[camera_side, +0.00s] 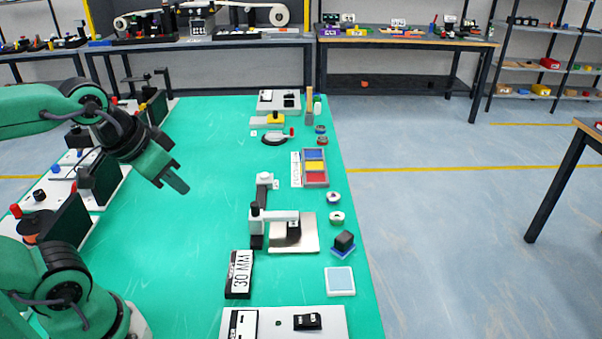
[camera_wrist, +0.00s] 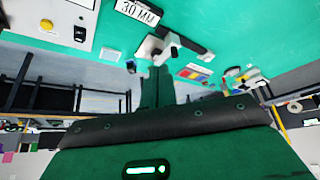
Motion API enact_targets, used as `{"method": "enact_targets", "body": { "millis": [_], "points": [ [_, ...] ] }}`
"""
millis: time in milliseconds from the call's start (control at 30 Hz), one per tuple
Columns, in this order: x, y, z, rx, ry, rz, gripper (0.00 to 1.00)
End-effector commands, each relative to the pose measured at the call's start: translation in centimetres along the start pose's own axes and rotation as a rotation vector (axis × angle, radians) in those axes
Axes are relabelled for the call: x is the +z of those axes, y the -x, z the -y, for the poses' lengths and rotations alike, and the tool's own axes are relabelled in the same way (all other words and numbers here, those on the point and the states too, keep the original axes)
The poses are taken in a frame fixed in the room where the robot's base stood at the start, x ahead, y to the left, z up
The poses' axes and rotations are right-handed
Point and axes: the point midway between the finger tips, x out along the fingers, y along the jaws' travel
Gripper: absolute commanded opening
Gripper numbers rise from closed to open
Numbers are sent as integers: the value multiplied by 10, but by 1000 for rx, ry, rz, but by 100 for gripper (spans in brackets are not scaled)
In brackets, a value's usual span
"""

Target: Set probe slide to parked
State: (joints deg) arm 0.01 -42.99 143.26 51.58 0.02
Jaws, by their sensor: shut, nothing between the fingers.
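What looks like the probe slide (camera_side: 282,216) is a white arm on a dark post, reaching right over a pale metal plate (camera_side: 308,242). A dark rail with a white round end (camera_side: 264,178) runs behind the post. A black block sits under the arm, over the plate. I cannot read any parked mark. The slide also shows in the wrist view (camera_wrist: 172,40), beyond my fingers. My gripper (camera_side: 179,183) is shut and empty, above the green mat to the left of the slide and apart from it. Its fingers show in the wrist view (camera_wrist: 157,88).
A black-framed 30 MM sign (camera_side: 239,274) lies in front of the slide. A dark cube on a blue base (camera_side: 343,243) and a pale blue-topped tile (camera_side: 340,281) are to the right. A colored tray (camera_side: 314,168) is farther back. The mat's middle (camera_side: 190,240) is clear.

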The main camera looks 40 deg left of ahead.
Motion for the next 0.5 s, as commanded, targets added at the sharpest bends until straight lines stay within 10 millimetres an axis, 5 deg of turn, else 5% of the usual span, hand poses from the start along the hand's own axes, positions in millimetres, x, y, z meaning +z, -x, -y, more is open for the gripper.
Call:
{"method": "enact_targets", "body": {
  "millis": [467,500],
  "points": [
    [0,0,0,0,0,0,0],
    [0,0,0,0,1,0,6]
  ]
}}
